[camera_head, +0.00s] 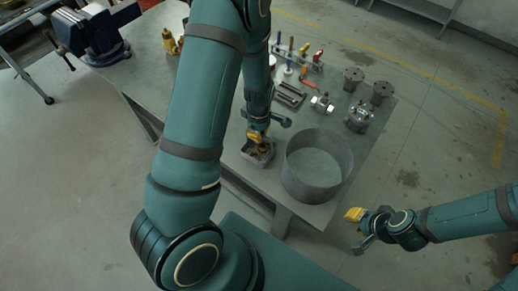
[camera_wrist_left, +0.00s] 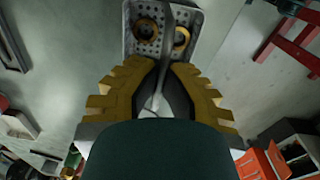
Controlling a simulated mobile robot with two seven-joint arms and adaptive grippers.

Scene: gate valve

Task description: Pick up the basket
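The basket (camera_head: 259,156) is a small grey perforated container with brass-coloured rings in it. It is at the near left edge of the table in the head view. My left gripper (camera_head: 256,136) is at the basket's far side in the head view.
A large grey round container (camera_head: 317,190) stands right of the basket. Beyond it are metal valve parts (camera_head: 359,116), dark bars (camera_head: 289,95) and a rack of tools (camera_head: 297,57). A blue vise (camera_head: 101,35) is at the upper left. The floor at right is largely clear.

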